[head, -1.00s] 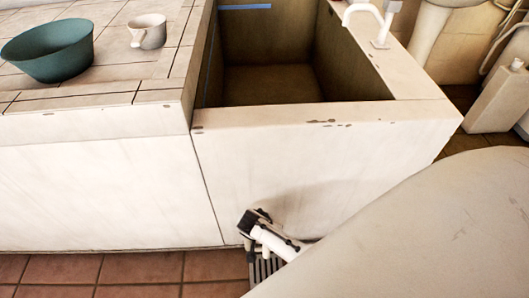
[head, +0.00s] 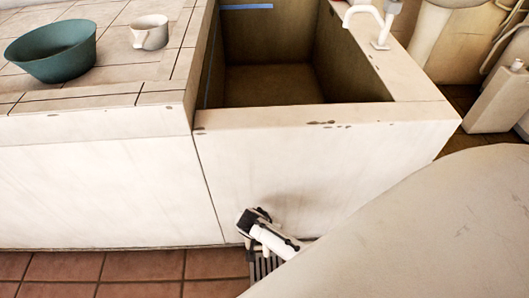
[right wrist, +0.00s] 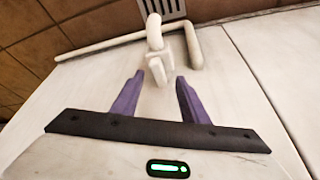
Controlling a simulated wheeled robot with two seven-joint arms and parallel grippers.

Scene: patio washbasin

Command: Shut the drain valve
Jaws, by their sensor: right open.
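In the right wrist view a white drain pipe (right wrist: 100,46) runs along the foot of the pale basin wall. A rounded white valve piece (right wrist: 154,34) with a small pale handle (right wrist: 154,68) stands at its middle, below the drain grate. My right gripper (right wrist: 160,78) is open, with its two purple fingers apart and pointing toward the handle. The handle lies between the fingertip lines, and nothing is gripped. My left gripper is not in view.
The basin (head: 262,118) stands above, with a white tap (head: 366,14) at its back right. A green bowl (head: 52,50) and a pale cup (head: 150,32) sit on the tiled counter (head: 70,97). The tiled floor (head: 145,268) at front left is clear.

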